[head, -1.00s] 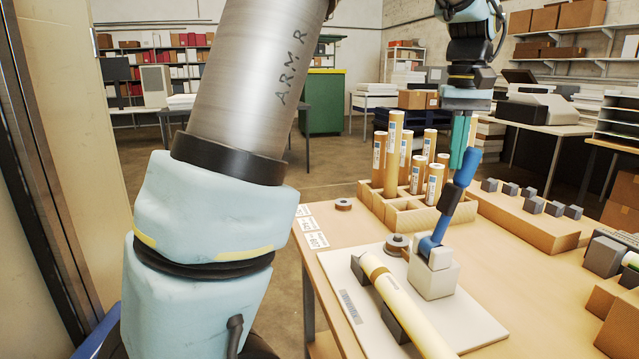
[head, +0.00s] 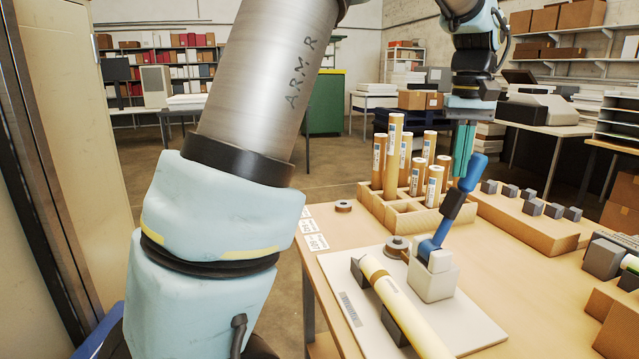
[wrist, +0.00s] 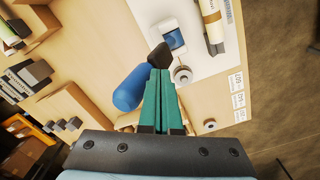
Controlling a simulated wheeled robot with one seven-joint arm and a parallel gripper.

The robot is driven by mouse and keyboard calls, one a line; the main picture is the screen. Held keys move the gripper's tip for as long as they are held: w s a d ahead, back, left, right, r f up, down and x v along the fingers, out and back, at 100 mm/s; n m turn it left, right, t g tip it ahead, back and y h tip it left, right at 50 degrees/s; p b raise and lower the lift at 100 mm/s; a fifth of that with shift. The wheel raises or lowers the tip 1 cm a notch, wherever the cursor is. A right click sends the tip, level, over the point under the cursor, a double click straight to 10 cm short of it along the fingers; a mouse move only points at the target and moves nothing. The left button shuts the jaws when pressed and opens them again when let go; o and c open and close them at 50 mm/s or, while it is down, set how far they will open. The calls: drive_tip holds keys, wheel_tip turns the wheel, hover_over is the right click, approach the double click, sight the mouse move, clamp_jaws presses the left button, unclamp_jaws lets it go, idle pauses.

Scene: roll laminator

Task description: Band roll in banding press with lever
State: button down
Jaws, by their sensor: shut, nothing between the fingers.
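The banding press has a white block (head: 433,281) on a pale base plate (head: 470,318), with a blue lever (head: 461,203) that leans up and to the right. A cream roll with a brown band (head: 405,312) lies on dark supports on the plate. My gripper (head: 463,150) has green fingers, shut and empty, just behind the lever's upper end. In the wrist view the shut fingertips (wrist: 160,80) are beside the lever's blue grip (wrist: 133,88) and its dark collar; whether they touch it cannot be told.
A cardboard rack (head: 405,212) with several upright tubes stands behind the press. Tape rolls (head: 397,246) and labels (head: 317,241) lie nearby. A wooden tray with grey blocks (head: 530,219) is at the right. The table's left edge is mostly clear.

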sight(476, 154)
drive_tip(key=shift+w+d+r+p, duration=0.1)
drive_tip(key=shift+w+d+p, duration=0.05)
drive_tip(key=shift+d+p, duration=0.35)
drive_tip(key=shift+w+d+r+p, duration=0.1)
drive_tip(key=shift+d+p, duration=0.3)
drive_tip(key=shift+p, duration=0.05)
drive_tip(key=shift+w+d+f+p, duration=0.1)
drive_tip(key=shift+w+d+p, duration=0.15)
drive_tip(key=shift+d+p, duration=0.45)
drive_tip(key=shift+d+f, duration=0.1)
drive_tip(key=shift+f, duration=0.15)
drive_tip(key=shift+f+b, duration=0.5)
drive_tip(key=shift+f, duration=0.15)
